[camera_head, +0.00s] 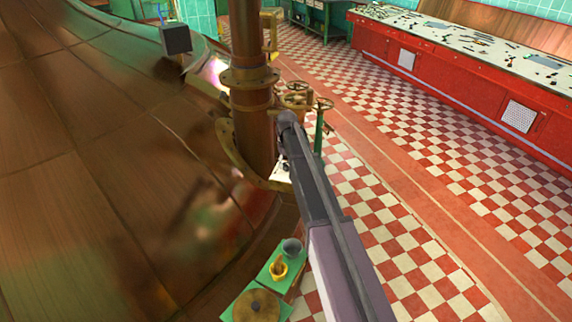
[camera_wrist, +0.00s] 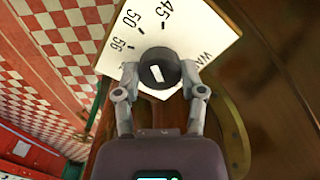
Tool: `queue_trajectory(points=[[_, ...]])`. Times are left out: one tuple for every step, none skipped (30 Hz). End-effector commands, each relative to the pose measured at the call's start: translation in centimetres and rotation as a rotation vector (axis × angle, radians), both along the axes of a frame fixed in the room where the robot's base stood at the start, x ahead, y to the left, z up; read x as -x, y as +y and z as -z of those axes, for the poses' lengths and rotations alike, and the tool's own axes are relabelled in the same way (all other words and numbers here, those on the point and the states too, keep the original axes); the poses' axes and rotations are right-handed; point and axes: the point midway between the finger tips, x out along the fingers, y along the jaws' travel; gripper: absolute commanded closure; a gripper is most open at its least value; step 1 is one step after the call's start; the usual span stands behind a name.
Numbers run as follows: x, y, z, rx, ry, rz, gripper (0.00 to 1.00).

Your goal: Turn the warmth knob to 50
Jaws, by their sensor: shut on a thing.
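The warmth knob (camera_wrist: 147,76) is a round dark knob with a short white mark on its face. It sits on a white dial plate (camera_wrist: 195,30) with 45, 50 and 56 printed round it and partly cut-off lettering at the right. The white mark is tilted up and left, roughly toward the 45–50 side; the exact reading is unclear. My gripper (camera_wrist: 160,72) has one finger on each side of the knob and is shut on it. In the head view, the dial plate (camera_head: 281,172) shows as a small white patch; my arm hides the knob.
A brown vertical pipe (camera_head: 252,125) with brass collars stands beside the dial. A large copper kettle (camera_head: 90,150) fills the left. Valve handwheels (camera_head: 297,99) and a green post (camera_head: 319,135) are close behind. Green boxes (camera_head: 270,270) stand below. Checkered floor (camera_head: 400,200) is open at right.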

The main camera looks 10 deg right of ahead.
Motion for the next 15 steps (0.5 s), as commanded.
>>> queue_trajectory(points=[[0.06,0.04,0.02,0.000,0.001,-0.037,0.95],[0.06,0.04,0.02,0.000,0.001,-0.059,0.95],[0.06,0.04,0.02,0.000,0.001,-0.089,0.95],[0.07,0.05,0.02,0.000,0.001,-0.111,0.95],[0.06,0.05,0.02,0.000,0.001,-0.132,0.95],[0.07,0.06,0.02,0.000,0.001,-0.157,0.95],[0.07,0.06,0.02,0.000,0.001,-0.175,0.95],[0.07,0.07,0.02,0.000,0.001,-0.192,0.95],[0.07,0.07,0.02,0.000,0.001,-0.212,0.95],[0.08,0.08,0.02,0.000,0.001,-0.226,0.95],[0.08,0.08,0.02,0.000,0.001,-0.238,0.95],[0.08,0.09,0.02,0.000,0.001,-0.253,0.95],[0.08,0.09,0.02,0.000,0.001,-0.261,0.95],[0.09,0.08,0.02,0.000,0.001,-0.268,0.95],[0.09,0.09,0.02,0.000,0.001,-0.277,0.95]])
